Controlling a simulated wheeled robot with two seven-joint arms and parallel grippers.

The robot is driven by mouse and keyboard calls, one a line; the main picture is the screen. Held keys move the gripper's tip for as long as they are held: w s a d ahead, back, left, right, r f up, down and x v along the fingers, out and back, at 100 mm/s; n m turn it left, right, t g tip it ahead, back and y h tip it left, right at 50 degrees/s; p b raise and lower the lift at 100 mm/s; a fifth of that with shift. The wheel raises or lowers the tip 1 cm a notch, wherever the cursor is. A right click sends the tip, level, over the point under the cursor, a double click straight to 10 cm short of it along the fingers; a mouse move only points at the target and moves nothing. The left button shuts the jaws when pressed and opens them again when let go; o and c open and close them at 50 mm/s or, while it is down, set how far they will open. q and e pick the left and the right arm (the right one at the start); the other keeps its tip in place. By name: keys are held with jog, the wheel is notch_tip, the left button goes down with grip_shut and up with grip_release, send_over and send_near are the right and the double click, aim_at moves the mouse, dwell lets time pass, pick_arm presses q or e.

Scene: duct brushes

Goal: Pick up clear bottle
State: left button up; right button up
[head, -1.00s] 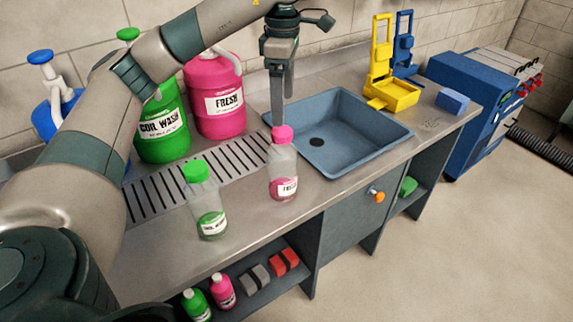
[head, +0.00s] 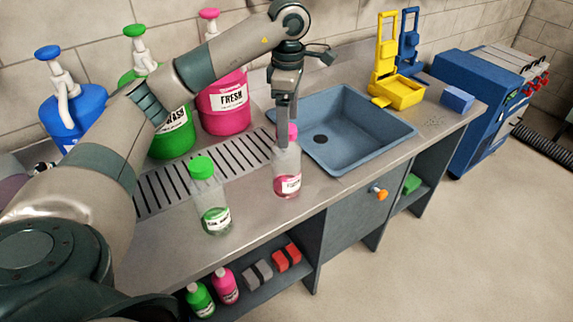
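Two clear bottles stand upright on the steel counter. One (head: 288,171) has a pink cap, a "FRESH" label and pink liquid low inside; it stands by the sink's near left corner. The other (head: 212,205) has a green cap and green liquid, to its left. My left gripper (head: 285,122) points straight down at the pink-capped bottle's top. A finger covers the left part of the pink cap. The fingers show nearly edge-on, so their gap and any contact are hidden. My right gripper is not in view.
Large blue (head: 77,110), green (head: 172,137) and pink (head: 226,105) pump jugs stand at the back. A sink (head: 352,130) is right of the pink-capped bottle. Yellow (head: 397,92) and blue holders stand behind it. Small bottles and blocks sit on the shelf below.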

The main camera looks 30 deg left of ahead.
aim_at(286, 155)
pick_arm(q)
jog(key=shift+f+p, duration=0.9)
jog(key=shift+f, duration=1.9)
jog(key=f+p, duration=0.3)
jog(key=f, duration=0.1)
jog(key=shift+s+f, duration=0.1)
jog(key=shift+s, duration=0.2)
jog(key=shift+w+f, duration=0.1)
jog(key=shift+f, duration=0.4)
jog(key=shift+a, duration=0.1)
jog(key=c, duration=1.2)
